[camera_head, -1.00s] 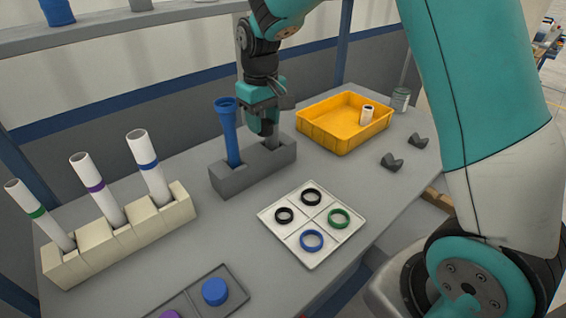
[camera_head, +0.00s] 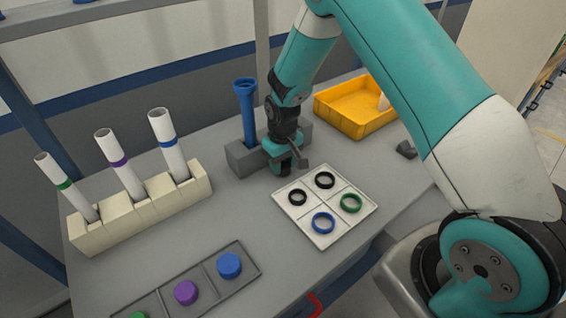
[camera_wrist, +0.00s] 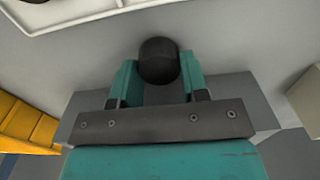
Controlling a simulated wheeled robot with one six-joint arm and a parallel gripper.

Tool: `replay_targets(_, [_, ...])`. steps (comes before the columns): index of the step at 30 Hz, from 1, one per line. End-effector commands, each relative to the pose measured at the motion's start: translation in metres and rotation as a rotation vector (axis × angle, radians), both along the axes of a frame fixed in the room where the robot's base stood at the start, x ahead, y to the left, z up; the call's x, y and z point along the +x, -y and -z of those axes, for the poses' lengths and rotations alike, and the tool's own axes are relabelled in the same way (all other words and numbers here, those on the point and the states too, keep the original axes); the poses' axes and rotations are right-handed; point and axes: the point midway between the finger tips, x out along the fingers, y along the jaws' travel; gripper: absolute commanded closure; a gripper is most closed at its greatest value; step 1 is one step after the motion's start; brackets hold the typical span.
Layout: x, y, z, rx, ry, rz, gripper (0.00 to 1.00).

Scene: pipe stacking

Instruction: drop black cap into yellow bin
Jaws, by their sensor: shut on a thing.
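The black cap (camera_wrist: 159,60) is a dark round piece between the teal fingers of my gripper (camera_wrist: 160,82) in the wrist view. My gripper is shut on it. In the head view my gripper (camera_head: 286,166) points down in front of the grey block and just behind the white tray; the cap is hard to make out there. The yellow bin (camera_head: 345,121) stands at the back right of the table, right of my gripper and partly hidden by my arm. Its wall also shows at the left of the wrist view (camera_wrist: 30,124).
A grey block (camera_head: 240,160) holds an upright blue pipe (camera_head: 246,115). The white tray (camera_head: 337,239) holds black, green and blue rings. A cream rack (camera_head: 145,210) holds white pipes at left. A grey tray (camera_head: 207,296) with coloured caps lies in front.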

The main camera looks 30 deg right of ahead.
Motion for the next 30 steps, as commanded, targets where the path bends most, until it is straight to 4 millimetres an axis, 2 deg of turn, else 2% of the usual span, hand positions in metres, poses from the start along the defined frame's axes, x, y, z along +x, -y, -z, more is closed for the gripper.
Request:
replay_targets(13, [0.0,0.0,0.011,0.0,0.002,-0.001,0.81])
replay_targets(14, [0.0,0.0,0.009,0.0,0.002,-0.001,0.52])
replay_targets(16, [0.0,0.0,0.009,0.0,0.002,-0.001,0.36])
replay_targets(17, [0.0,0.0,0.009,0.0,0.002,-0.001,0.33])
replay_targets(25, [0.0,0.0,0.007,0.0,0.002,0.0,0.33])
replay_targets(30, [0.001,0.0,-0.01,0.0,0.005,0.0,0.33])
